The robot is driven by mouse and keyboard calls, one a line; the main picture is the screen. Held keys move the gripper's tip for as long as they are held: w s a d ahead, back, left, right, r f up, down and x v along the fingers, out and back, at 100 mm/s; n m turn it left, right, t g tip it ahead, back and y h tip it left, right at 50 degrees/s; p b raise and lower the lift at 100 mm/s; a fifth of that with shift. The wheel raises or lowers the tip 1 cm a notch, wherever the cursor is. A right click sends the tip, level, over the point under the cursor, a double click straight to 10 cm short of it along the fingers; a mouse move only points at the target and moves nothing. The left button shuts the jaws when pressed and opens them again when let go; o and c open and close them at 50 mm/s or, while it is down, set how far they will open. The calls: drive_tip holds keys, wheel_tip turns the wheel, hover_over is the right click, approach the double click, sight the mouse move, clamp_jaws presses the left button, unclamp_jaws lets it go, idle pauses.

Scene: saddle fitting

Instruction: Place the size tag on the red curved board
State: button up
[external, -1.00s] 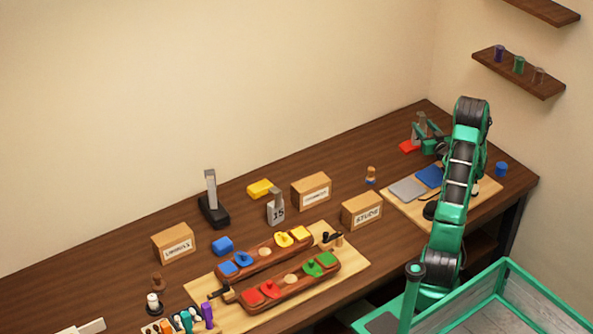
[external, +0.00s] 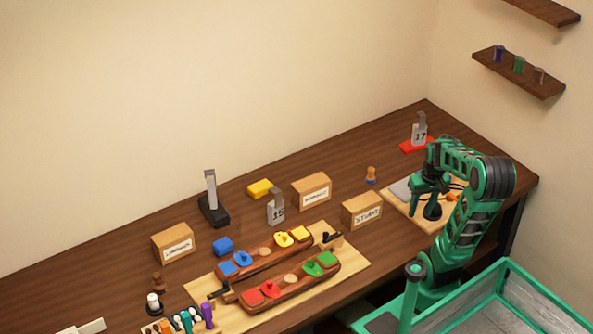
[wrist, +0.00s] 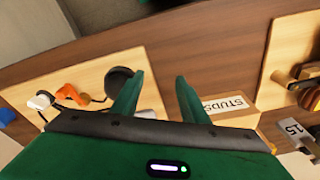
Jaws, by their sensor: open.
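The grey size tag marked 17 (external: 420,134) stands upright at the far right back of the bench, on the red curved board (external: 407,147). Its lower edge meets the red surface; the exact seating is too small to tell. A second grey tag, marked 15 (external: 276,208), stands in the middle of the bench and also shows in the wrist view (wrist: 293,131). My gripper (external: 421,203) is apart from both tags, over the right-hand light board. In the wrist view my gripper (wrist: 159,79) is open, with nothing between its fingers.
The STUDS box (external: 362,211) stands left of my gripper. A black round tool (wrist: 120,84) and an orange piece (wrist: 72,92) lie close by on the light board (external: 397,205). A small orange-brown peg (external: 371,174) stands behind. Wood between the peg and red board is bare.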

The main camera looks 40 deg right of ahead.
drive_tip(key=s+a+m+g, duration=0.1)
drive_tip(key=s, duration=0.5)
drive_tip(key=shift+s+a+r+m+g, duration=0.3)
drive_tip(key=shift+a+r+m+g, duration=0.05)
drive_tip(key=shift+m+g, duration=0.05)
drive_tip(key=shift+w+f, duration=0.25)
drive_tip(key=shift+w, duration=0.4)
